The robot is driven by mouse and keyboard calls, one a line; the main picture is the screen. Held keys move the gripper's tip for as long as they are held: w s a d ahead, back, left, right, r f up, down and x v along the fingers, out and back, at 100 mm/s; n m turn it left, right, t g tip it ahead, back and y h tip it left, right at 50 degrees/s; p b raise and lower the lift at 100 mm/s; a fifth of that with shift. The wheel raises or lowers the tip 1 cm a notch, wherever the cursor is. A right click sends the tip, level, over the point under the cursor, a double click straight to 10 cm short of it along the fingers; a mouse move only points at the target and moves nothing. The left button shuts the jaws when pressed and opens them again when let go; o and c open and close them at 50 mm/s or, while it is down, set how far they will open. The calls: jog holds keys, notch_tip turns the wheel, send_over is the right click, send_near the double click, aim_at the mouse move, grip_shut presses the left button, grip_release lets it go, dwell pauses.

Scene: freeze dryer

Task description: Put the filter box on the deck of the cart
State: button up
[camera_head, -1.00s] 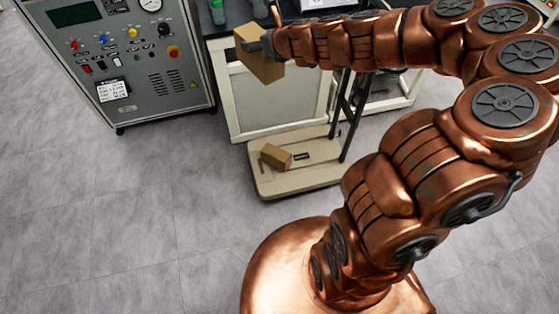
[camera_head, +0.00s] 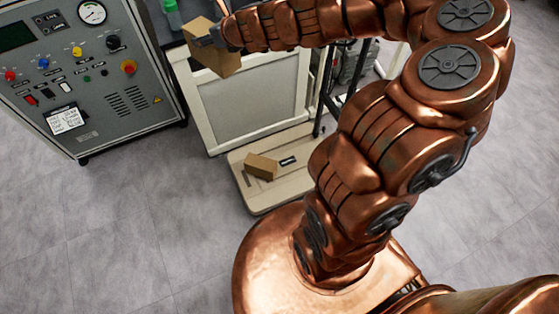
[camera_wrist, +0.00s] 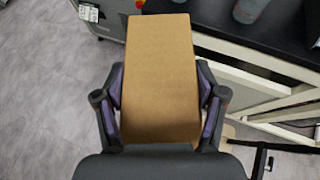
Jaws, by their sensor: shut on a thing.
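My gripper (camera_head: 222,36) is shut on a brown cardboard box, likely the filter box (camera_head: 221,62), with a finger on each side. In the wrist view the box (camera_wrist: 160,70) stands out lengthwise between the two fingers. It is held in the air, in front of the white bench cabinet and well above the floor. The cart is a low beige platform with a black upright handle; its deck (camera_head: 265,198) lies below and to the right of the held box. A smaller cardboard box (camera_head: 261,167) lies on the deck. My arm hides the deck's right part.
A grey control cabinet (camera_head: 90,80) with a gauge and knobs stands at the left. The white bench (camera_head: 250,95) stands behind the cart, with a green-capped bottle (camera_head: 172,15) on top. Grey floor (camera_head: 140,220) is open at the left and front.

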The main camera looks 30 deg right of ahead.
notch_tip(320, 180, down, 20)
jog(key=w+d+b, duration=0.1)
jog(key=w+b, duration=0.1)
jog(key=b, duration=2)
jog(key=w+d+f+n+y+b, duration=0.1)
jog(key=w+d+f+b, duration=0.1)
jog(key=d+f+b, duration=0.45)
jog(key=w+d+f+n+y+b, duration=0.1)
jog(key=d+f+b, duration=0.2)
jog(key=f, duration=0.6)
jog(key=s+d+f+n+b, duration=0.1)
jog(key=s+d+f+b, duration=0.2)
jog(key=f, duration=0.9)
jog(key=s+d+f+g+y+b, duration=0.1)
jog(key=s+d+f+b, duration=0.2)
jog(key=f, duration=0.8)
jog(key=s+d+f+n+g+y+b, duration=0.1)
jog(key=s+d+f+b, duration=0.3)
jog(key=f, duration=0.8)
jog(key=shift+d+f+n+b, duration=0.15)
jog(key=shift+d+b, duration=0.15)
jog(key=shift+d, duration=0.25)
jog(key=shift+d+f+n+b, duration=0.15)
jog(key=shift+d+b, duration=0.15)
jog(key=shift+d, duration=0.25)
jog(key=shift+f, duration=0.1)
jog(key=o, duration=1.7)
jog(key=shift+s, duration=0.1)
jog(key=shift+o, duration=0.2)
